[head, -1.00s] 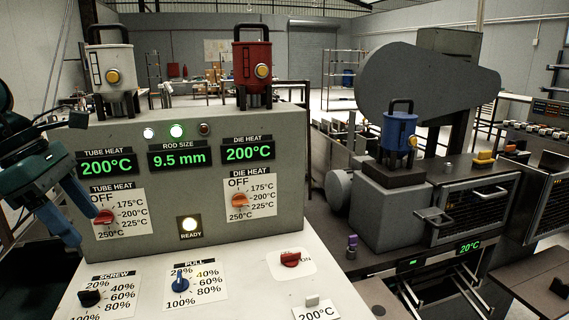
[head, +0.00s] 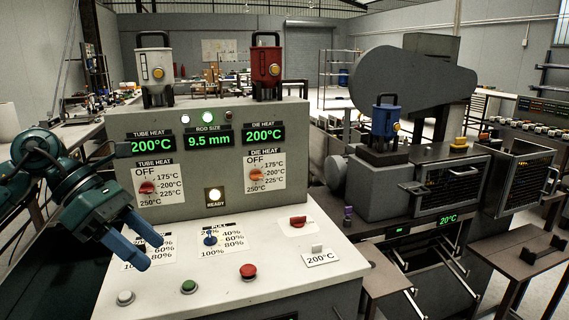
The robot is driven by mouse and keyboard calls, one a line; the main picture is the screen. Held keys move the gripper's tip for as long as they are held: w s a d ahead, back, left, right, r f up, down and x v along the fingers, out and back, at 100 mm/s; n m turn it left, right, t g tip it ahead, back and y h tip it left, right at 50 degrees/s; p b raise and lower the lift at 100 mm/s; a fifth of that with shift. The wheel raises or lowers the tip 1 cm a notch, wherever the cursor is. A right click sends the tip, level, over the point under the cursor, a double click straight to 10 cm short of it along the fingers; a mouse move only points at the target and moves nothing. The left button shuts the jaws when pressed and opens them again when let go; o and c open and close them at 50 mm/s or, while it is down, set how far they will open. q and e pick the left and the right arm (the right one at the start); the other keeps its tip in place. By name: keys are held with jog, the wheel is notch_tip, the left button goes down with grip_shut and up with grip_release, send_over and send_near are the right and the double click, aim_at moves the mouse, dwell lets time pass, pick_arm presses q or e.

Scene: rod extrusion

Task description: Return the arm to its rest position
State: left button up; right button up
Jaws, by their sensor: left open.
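My left arm comes in from the left in the head view. Its gripper (head: 148,249) has blue fingers, is open and empty, and hangs in front of the control panel's left part. The grey control panel (head: 165,222) reads tube heat 200°C, rod size 9.5 mm and die heat 200°C. The tube heat knob (head: 147,187), die heat knob (head: 256,175) and blue pull knob (head: 210,238) are apart from the fingers. The ready lamp (head: 214,196) is lit. My right gripper is not in view.
White (head: 155,70), red (head: 266,68) and blue (head: 385,122) canisters stand on the machines. A red button (head: 248,271) and a green button (head: 189,286) sit on the panel's front. A mesh-fronted unit (head: 452,185) reads 20°C.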

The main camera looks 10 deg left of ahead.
pick_arm(q)
jog(key=w+d+f+n+t+h+p, duration=0.1)
jog(key=d+f+n+t+h, duration=0.2)
jog(key=d+n+h, duration=0.4)
jog(key=w+d+f+n+t+h+p, duration=0.15)
jog(key=d+n+t+h, duration=0.25)
jog(key=d+n, duration=0.4)
notch_tip(320, 180, down, 9)
jog(key=n+t+y, duration=0.7)
jog(key=n+t, duration=0.2)
jog(key=n, duration=0.6)
jog(key=s+f+n+g+y, duration=0.3)
jog(key=s+f+n, duration=0.3)
jog(key=f, duration=0.4)
jog(key=s+f+n+g+y, duration=0.3)
jog(key=s+f+n+y, duration=0.3)
jog(key=f+n, duration=0.3)
notch_tip(320, 180, down, 2)
jog(key=shift+s+f+n+g, duration=0.15)
jog(key=shift+s+n+g, duration=0.15)
jog(key=shift+s, duration=0.4)
